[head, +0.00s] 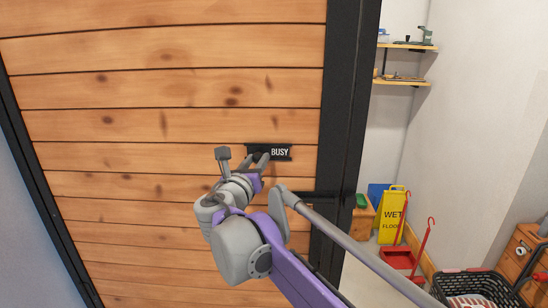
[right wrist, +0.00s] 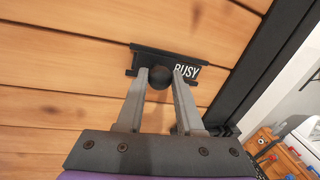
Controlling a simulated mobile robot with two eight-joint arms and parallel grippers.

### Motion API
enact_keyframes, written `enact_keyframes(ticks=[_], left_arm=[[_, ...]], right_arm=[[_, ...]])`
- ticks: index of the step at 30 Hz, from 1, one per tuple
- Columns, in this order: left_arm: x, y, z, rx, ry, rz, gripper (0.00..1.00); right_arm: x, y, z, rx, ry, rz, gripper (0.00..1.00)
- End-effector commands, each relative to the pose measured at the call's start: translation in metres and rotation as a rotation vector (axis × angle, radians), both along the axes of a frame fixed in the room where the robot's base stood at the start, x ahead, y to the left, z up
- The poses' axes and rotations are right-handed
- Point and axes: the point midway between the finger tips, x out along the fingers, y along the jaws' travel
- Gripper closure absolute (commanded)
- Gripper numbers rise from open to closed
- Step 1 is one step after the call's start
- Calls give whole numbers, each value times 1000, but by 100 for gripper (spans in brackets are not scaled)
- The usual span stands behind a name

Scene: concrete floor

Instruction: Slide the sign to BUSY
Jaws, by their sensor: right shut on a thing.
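The sign is a small black plate (head: 281,152) on the wooden plank door (head: 170,90), with the white word BUSY showing at its right part. In the right wrist view the sign (right wrist: 187,70) has a dark round knob (right wrist: 159,79) at its front. My right gripper (head: 258,158) is at the left part of the sign, its fingers on either side of the knob and shut on it. In the right wrist view the fingers (right wrist: 159,84) hide the lower part of the sign and the first letter is partly covered. My left gripper is not in view.
A black metal door frame (head: 345,110) stands right of the sign, with a dark bar low by the door edge. Beyond it are shelves (head: 405,46), a yellow wet floor sign (head: 391,215), a red dustpan (head: 400,258) and a black basket (head: 475,285).

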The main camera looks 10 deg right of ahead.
Motion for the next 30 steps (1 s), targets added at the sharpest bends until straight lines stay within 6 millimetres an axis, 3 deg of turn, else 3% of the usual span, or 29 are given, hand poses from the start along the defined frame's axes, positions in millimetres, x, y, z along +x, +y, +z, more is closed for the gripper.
enact_keyframes(ticks=[3,11,12,17,26,30], left_arm=[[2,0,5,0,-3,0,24],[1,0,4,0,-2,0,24],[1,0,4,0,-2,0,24],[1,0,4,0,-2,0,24],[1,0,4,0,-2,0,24],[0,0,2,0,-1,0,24]], right_arm=[[3,11,1,0,0,1,100],[3,13,0,-1,1,2,100],[3,13,0,-1,1,3,62],[3,12,0,-1,1,2,34],[2,12,0,-1,0,0,34],[-8,18,-1,-1,1,1,34]])
